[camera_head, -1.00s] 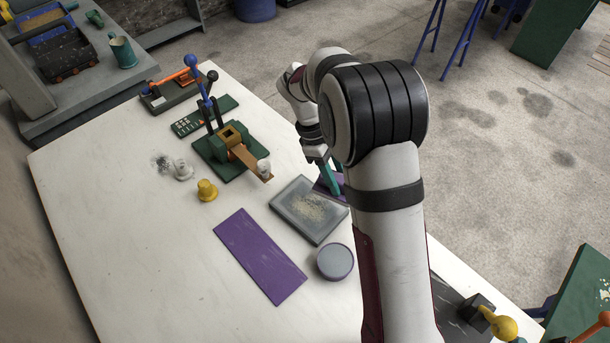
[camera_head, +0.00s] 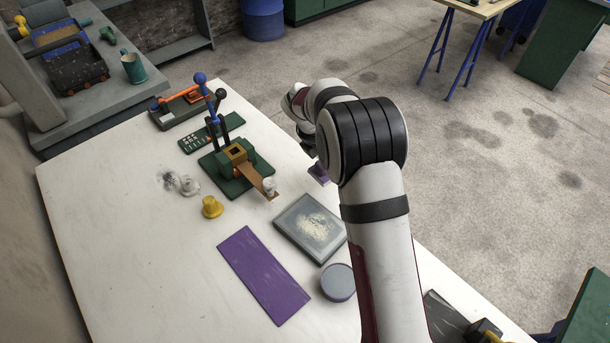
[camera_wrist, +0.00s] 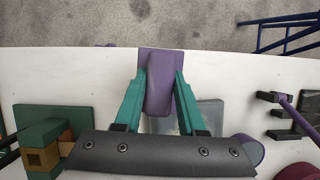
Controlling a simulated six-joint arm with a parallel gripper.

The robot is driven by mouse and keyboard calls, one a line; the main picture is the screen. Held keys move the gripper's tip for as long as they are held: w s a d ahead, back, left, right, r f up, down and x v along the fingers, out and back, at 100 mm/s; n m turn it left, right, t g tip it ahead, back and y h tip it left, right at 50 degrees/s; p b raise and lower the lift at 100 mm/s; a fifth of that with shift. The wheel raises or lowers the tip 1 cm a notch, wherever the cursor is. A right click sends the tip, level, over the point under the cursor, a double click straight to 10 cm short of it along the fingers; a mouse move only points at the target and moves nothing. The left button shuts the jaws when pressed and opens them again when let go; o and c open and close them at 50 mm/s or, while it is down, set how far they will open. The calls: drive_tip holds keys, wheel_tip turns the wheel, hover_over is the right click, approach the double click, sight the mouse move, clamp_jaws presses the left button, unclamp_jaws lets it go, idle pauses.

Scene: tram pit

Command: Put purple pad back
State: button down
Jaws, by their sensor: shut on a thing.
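The purple pad (camera_wrist: 159,62) is between the teal fingers of my gripper (camera_wrist: 160,88) in the wrist view, which are shut on its raised narrow part. In the head view only a small purple piece (camera_head: 319,173) shows beside my arm, beyond the grey tray's far right corner; my arm hides most of the gripper there. A flat purple mat (camera_head: 263,274) lies on the white table, apart from my gripper and nearer the front.
A grey tray (camera_head: 289,222) with pale grains and a round grey-topped tin (camera_head: 338,282) stand near my arm. A green press (camera_head: 226,178) with upright levers, a yellow knob (camera_head: 212,207) and a pale knob stand further left. The left front of the white table (camera_head: 130,255) is clear.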

drive_tip(key=a+f, duration=0.1)
drive_tip(key=a, duration=0.1)
drive_tip(key=w+a+f, duration=0.1)
drive_tip(key=a, duration=0.1)
drive_tip(key=a+f, duration=0.1)
drive_tip(key=shift+w+a+f, duration=0.3)
drive_tip(key=shift+w+a, duration=0.05)
drive_tip(key=shift+a, duration=0.05)
drive_tip(key=shift+a+f, duration=0.2)
drive_tip(key=shift+f, duration=1.75)
drive_tip(key=shift+f, duration=0.1)
drive_tip(key=c, duration=0.5)
unclamp_jaws()
